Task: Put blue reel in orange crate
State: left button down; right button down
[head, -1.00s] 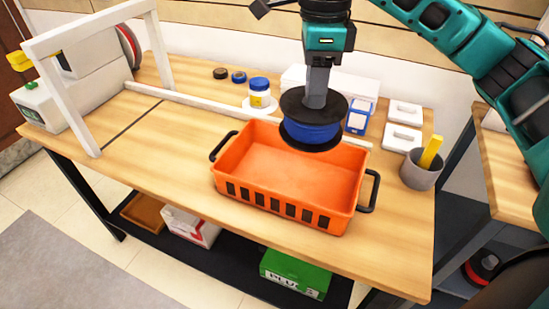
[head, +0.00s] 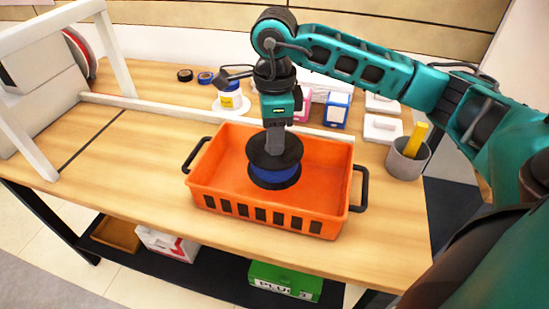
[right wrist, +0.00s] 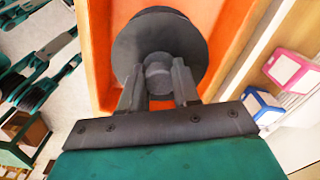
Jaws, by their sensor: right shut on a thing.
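The blue reel (head: 272,175) has dark round flanges above and below its blue middle. It is inside the orange crate (head: 222,192), between the crate's walls; I cannot tell whether it touches the floor. My right gripper (head: 274,145) points straight down and is shut on the reel's top hub. In the right wrist view the two fingers (right wrist: 158,88) pinch the hub in front of the dark flange (right wrist: 160,35), with the orange crate (right wrist: 95,50) around it. The crate stands on the wooden table, with a black handle at each end. My left gripper is not in view.
A grey cup (head: 407,160) with a yellow item stands right of the crate. Behind are a white jar with a blue lid (head: 232,92), tape rolls (head: 186,75), and blue and pink boxes (head: 337,108). A white frame (head: 118,60) stands at left. The table left of the crate is clear.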

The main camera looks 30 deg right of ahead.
aim_at(274, 158)
notch_tip(274, 158, down, 2)
jog(key=shift+f, duration=1.85)
jog(key=shift+f+b, duration=0.1)
jog(key=shift+b, duration=0.2)
jog(key=c, duration=1.3)
grip_release()
jog(key=shift+f, duration=0.15)
jog(key=o, duration=0.5)
